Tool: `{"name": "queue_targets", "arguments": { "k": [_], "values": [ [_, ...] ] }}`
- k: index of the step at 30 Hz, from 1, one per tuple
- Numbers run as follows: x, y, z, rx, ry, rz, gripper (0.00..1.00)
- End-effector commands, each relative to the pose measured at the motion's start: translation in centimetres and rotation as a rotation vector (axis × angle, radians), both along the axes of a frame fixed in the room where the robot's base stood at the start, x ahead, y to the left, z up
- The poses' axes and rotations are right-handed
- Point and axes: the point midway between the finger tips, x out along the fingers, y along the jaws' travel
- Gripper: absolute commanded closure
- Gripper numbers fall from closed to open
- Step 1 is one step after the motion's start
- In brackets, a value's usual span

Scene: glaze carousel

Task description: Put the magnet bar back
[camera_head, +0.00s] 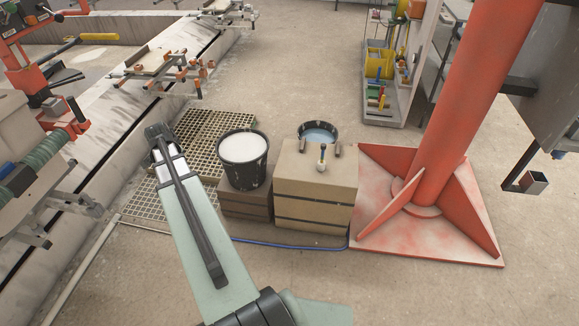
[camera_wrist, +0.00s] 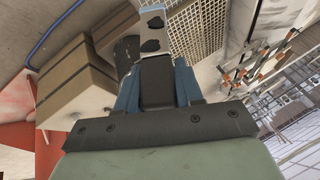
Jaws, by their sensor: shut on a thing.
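My gripper (camera_head: 158,133) hangs over the floor grating, left of the black bucket; in the wrist view (camera_wrist: 152,32) its metal end shows dark patches. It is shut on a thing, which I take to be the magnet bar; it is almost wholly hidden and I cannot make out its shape. A brown box (camera_head: 316,194) stands right of the bucket. Two short grey posts, left (camera_head: 303,146) and right (camera_head: 337,148), stand on its top, with a small blue-and-white piece with a round end (camera_head: 322,157) between them. The gripper is apart from the box.
The black bucket (camera_head: 243,172) with pale liquid stands on a brown crate (camera_head: 246,203). Another bucket (camera_head: 318,131) of bluish liquid is behind the box. A red column foot (camera_head: 465,215) is close on the right. A blue hose (camera_head: 285,242) crosses the floor in front.

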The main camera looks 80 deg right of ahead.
Motion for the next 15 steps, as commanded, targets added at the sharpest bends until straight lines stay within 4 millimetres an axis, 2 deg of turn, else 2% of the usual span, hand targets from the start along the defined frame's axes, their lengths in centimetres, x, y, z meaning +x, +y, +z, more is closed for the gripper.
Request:
{"name": "queue_targets", "arguments": {
  "k": [1, 3, 15],
  "values": [
    [-1.2, -1.7, -0.3, 0.001, 0.003, -0.028, 1.00],
    [-2.9, -3.6, -0.7, 0.002, 0.008, -0.063, 1.00],
    [-13.8, -13.5, -3.2, 0.013, 0.037, -0.256, 1.00]
  ]
}}
